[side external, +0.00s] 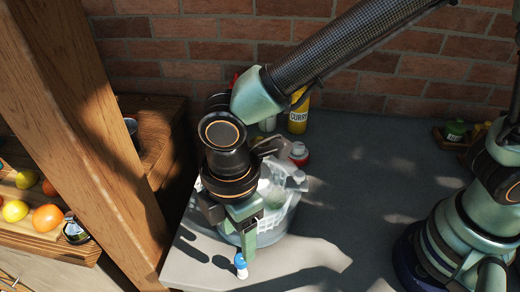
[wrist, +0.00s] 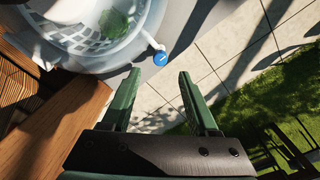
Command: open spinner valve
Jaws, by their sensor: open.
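The salad spinner, a clear bowl with a white basket and green leaves inside, stands at the table's front edge; its wall (side external: 285,217) shows behind my gripper, and it fills the upper left of the wrist view (wrist: 60,58). Its valve is a blue cap (side external: 240,261) on a short white spout pointing outward from the bowl; it also shows in the wrist view (wrist: 160,58). My gripper (side external: 232,225) hangs over the front of the spinner. In the wrist view its green fingers (wrist: 159,75) are apart and empty, with the cap just beyond their tips, roughly centred between them.
A red-and-white bottle (side external: 299,154) and a yellow bottle (side external: 298,118) stand behind the spinner. A wooden post (side external: 95,130) rises at the left, near fruit on a shelf.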

